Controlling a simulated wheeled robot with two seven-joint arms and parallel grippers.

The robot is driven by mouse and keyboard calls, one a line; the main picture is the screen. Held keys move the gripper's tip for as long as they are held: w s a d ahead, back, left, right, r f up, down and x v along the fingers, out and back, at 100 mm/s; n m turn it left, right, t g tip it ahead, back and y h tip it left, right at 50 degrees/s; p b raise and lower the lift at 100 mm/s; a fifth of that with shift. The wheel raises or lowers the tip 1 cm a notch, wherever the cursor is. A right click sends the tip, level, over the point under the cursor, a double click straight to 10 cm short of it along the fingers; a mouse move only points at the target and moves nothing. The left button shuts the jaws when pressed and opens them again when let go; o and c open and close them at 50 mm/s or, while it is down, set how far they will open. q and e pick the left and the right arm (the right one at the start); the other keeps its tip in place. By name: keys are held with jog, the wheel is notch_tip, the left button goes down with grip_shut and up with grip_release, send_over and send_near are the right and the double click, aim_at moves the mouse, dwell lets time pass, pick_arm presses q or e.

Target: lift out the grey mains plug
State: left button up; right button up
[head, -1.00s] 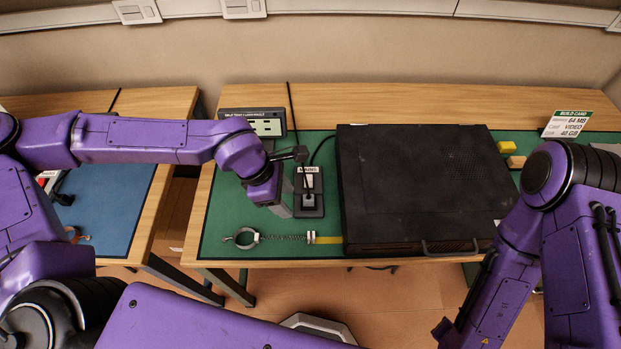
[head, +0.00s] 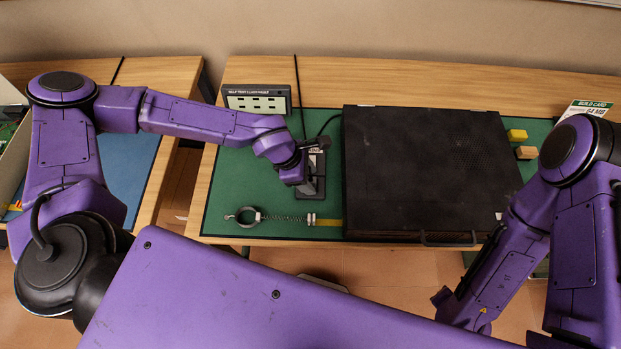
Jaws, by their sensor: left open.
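The black mains socket block (head: 311,194) lies on the green mat, left of the black computer case. My left gripper (head: 311,188) reaches over it from the left and is open, its fingers pointing down at the block. The grey mains plug is mostly hidden behind the gripper, so I cannot tell whether a finger touches it. My right arm (head: 510,255) hangs at the right, in front of the bench; its fingers do not show.
The large black case (head: 420,170) fills the middle of the green mat (head: 232,190). A strap with a coiled cord (head: 250,216) lies at the front edge. A self-test panel (head: 257,100) stands behind. Yellow blocks (head: 516,135) sit right of the case.

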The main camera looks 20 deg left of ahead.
pick_arm(q)
jog(key=c, duration=0.9)
jog(key=shift+r, duration=0.1)
jog(key=shift+r, duration=0.35)
notch_tip(320, 180, up, 9)
jog(key=shift+r+b, duration=0.1)
jog(key=shift+b, duration=0.8)
